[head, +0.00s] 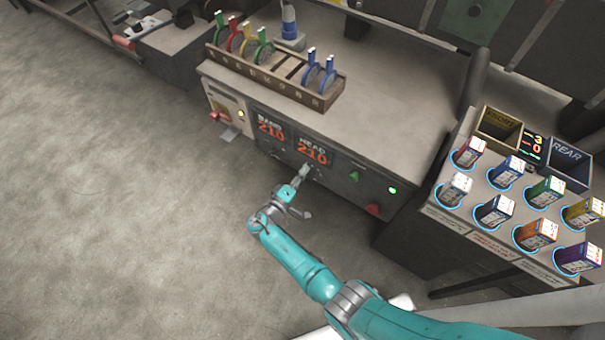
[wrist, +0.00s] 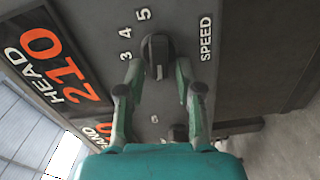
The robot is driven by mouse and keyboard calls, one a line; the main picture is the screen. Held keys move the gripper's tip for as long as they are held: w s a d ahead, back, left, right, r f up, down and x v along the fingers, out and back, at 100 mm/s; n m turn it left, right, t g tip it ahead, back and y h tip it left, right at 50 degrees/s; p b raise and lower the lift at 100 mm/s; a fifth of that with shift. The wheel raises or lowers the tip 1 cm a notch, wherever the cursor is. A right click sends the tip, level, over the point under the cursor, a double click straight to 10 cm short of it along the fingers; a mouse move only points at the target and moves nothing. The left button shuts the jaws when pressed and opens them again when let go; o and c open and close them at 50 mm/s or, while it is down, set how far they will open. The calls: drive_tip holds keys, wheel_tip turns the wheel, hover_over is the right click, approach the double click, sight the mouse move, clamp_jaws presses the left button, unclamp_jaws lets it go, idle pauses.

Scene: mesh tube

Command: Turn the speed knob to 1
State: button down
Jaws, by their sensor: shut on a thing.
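The speed knob (wrist: 156,50) is a dark round knob on the grey panel, with the label SPEED (wrist: 206,38) to its right in the wrist view. The numbers 3, 4 and 5 (wrist: 134,34) run along its left side. Numbers 1 and 2 are not visible there. My gripper (wrist: 158,70) has one finger on each side of the knob and is shut on it. Which number the knob points to I cannot tell. In the head view my gripper (head: 304,173) reaches the machine's front panel below the HEAD display and hides the knob.
The HEAD 210 display (head: 312,152) is just above my gripper. A lower knob (wrist: 178,133) shows between my fingers. A green button (head: 354,176) and a red button (head: 373,209) are to the right on the panel. A stand with several boxes (head: 497,210) is further right. The floor at left is clear.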

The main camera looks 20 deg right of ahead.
drive_tip(key=shift+f, duration=0.1)
idle(0.3)
drive_tip(key=c, duration=1.1)
unclamp_jaws()
drive_tip(key=v, duration=1.2)
